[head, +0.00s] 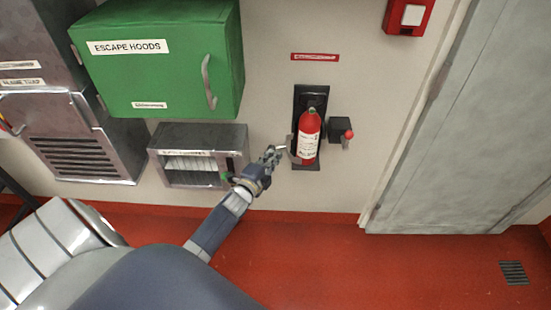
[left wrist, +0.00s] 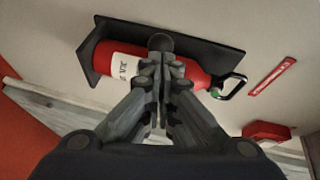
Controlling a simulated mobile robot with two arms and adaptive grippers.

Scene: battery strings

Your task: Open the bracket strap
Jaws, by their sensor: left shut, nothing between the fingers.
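A red fire extinguisher (head: 308,138) with a white label stands upright in a black wall bracket (head: 312,92). A grey piece, perhaps the strap, shows beside the extinguisher's lower left in the head view; I cannot tell whether it is fastened. My left gripper (head: 277,152) is shut and empty, just left of the extinguisher. In the left wrist view my left gripper (left wrist: 160,72) covers the middle of the extinguisher (left wrist: 194,75); contact cannot be told. A dark round part (left wrist: 160,42) shows beyond the fingertips. My right gripper is out of view.
A black box with a red knob (head: 348,134) is right of the bracket. A green escape-hoods cabinet (head: 170,75) and an open-fronted metal box (head: 190,136) are on the left. A grey door (head: 460,120) is at right. The red floor (head: 340,260) looks clear.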

